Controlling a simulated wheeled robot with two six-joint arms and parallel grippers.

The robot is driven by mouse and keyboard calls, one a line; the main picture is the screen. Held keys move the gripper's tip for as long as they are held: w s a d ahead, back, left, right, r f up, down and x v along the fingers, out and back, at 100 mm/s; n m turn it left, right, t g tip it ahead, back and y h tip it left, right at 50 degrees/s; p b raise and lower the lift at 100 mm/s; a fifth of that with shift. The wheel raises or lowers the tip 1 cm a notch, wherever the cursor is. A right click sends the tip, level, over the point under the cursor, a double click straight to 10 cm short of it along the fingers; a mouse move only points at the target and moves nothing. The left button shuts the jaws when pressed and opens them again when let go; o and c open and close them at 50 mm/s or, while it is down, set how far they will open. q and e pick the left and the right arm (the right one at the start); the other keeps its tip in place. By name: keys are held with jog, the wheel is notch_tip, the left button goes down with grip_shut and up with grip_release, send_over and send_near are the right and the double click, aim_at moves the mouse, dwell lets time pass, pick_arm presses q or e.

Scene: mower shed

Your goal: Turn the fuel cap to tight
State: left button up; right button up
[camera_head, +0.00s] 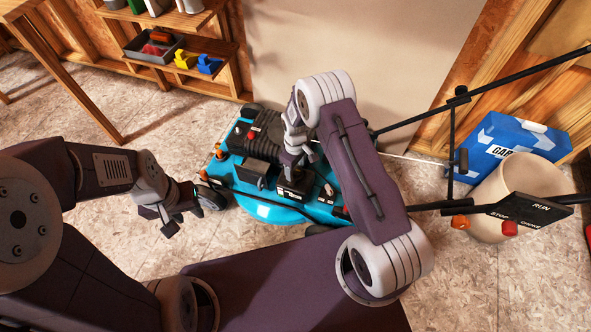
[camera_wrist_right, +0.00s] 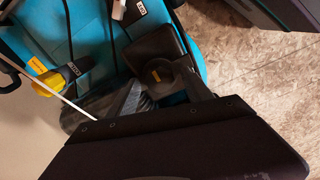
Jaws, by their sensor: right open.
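The turquoise mower (camera_head: 266,211) stands on the floor in the middle of the head view. My right gripper (camera_head: 292,163) points down over a black block with a white label (camera_head: 293,190) on the mower's deck. In the right wrist view its fingers (camera_wrist_right: 163,92) are apart, around or just above a dark round cap (camera_wrist_right: 160,75), which looks like the fuel cap. I cannot tell whether they touch it, and its marking cannot be read. In the head view the cap is hidden by the gripper. My left gripper (camera_head: 180,219) is open and empty, left of the mower.
A yellow-handled part (camera_wrist_right: 46,82) sits on the mower in the right wrist view.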

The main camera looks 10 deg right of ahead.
grip_shut()
jog(key=m+p, duration=0.2)
jog(key=m, duration=0.1)
jog(key=shift+r+m, duration=0.15)
jog(key=shift+m, duration=0.15)
jog(key=m+p, duration=0.2)
jog(key=m, duration=0.2)
jog(key=shift+m, duration=0.3)
jog(key=m+p, duration=0.1)
jog(key=m, duration=0.3)
jog(key=shift+p, duration=0.3)
jog(key=m+p, duration=0.1)
jog(key=m, duration=0.4)
jog(key=shift+m, duration=0.3)
